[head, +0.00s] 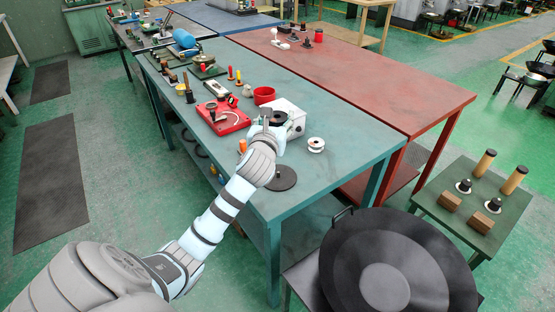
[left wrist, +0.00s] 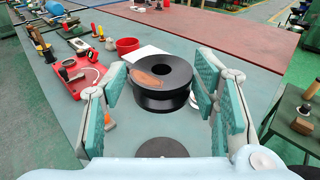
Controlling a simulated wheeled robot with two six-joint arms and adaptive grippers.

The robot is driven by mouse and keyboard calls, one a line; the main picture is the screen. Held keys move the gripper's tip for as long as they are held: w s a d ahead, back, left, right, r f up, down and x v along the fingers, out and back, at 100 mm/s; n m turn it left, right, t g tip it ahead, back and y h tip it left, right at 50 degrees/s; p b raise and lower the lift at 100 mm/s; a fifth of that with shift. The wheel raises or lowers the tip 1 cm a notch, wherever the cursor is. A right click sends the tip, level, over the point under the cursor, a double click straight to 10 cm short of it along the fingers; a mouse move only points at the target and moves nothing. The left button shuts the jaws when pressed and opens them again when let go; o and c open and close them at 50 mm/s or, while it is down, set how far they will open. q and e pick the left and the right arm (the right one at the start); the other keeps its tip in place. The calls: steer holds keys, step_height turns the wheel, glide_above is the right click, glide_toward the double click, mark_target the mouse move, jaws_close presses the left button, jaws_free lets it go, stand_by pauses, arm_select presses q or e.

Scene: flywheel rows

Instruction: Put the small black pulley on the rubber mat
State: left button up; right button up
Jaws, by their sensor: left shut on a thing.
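The small black pulley (left wrist: 158,80) is between the fingers of my left gripper (left wrist: 160,100), which is shut on it. It has a brown oval patch on its top face. In the head view the pulley (head: 279,117) shows partly past my gripper (head: 266,128), over the teal bench near the white box. A round dark mat (head: 283,178) lies flat on the bench, nearer the front edge; it also shows in the left wrist view (left wrist: 160,148), below the pulley in the picture and apart from it. My right gripper is not in view.
A white box (head: 295,121) stands beside the pulley, and a white spool (head: 316,145) to the right. A red tray (head: 223,117), a red bowl (head: 263,95) and several tools fill the bench's far left. The bench's right front is bare. A large black wheel (head: 350,250) is at front right.

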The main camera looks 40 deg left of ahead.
arm_select(q)
steer(key=b, duration=0.4)
glide_above(277, 182)
step_height(277, 182, down, 11)
step_height(277, 182, down, 9)
steer(key=b, duration=0.4)
steer(key=shift+f, duration=0.2)
steer(key=shift+a+r, duration=0.1)
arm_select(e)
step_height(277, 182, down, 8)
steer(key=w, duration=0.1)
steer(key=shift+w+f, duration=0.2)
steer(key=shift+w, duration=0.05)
arm_select(q)
steer(key=o, duration=1.5)
steer(key=shift+o, duration=0.2)
